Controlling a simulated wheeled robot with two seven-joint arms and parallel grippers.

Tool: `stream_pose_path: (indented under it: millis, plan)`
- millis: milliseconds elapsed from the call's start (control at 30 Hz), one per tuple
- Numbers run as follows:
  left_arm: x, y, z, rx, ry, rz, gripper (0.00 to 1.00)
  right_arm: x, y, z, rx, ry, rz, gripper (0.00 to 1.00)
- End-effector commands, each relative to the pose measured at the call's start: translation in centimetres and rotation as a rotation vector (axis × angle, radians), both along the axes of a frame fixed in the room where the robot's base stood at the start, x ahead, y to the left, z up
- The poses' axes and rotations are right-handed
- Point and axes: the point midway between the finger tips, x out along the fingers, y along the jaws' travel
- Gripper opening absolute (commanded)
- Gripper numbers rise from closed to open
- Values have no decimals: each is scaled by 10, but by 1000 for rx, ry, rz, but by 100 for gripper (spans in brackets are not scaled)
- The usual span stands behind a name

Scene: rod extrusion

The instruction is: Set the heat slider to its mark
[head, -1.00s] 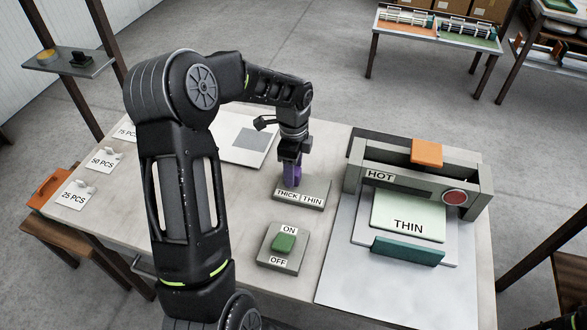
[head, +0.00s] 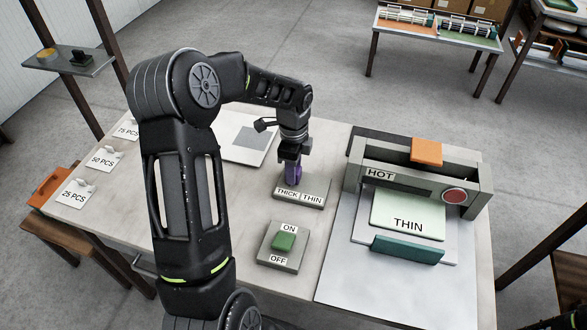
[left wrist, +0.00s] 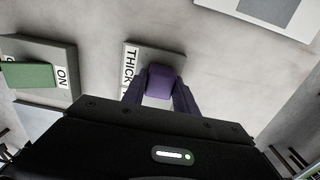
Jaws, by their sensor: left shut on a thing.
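The heat slider is a grey plate (head: 318,203) on the table with a white strip marked THICK and THIN. Its purple knob (head: 292,178) stands at the back edge of the plate, near the THICK end. In the left wrist view the purple knob (left wrist: 160,82) sits between the fingers, beside the THICK label (left wrist: 130,67); the THIN label is hidden there. My left gripper (head: 290,172) points down and is shut on the knob. No separate mark line is clear in either view. My right gripper is not in view.
A green ON/OFF switch (head: 284,242) sits in front of the slider. To the right stands a grey press marked HOT (head: 380,174) with a pale green THIN sheet (head: 405,212). Cards for piece counts, such as 50 PCS (head: 103,160), lie at the left edge.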

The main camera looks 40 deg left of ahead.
Motion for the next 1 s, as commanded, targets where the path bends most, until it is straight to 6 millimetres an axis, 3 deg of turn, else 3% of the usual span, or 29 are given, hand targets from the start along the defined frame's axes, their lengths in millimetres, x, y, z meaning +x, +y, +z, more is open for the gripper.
stream_pose_path:
  millis: [1000]
  plan:
    - [1, 0, 1, 1, -2, 0, 0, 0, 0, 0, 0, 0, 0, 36]
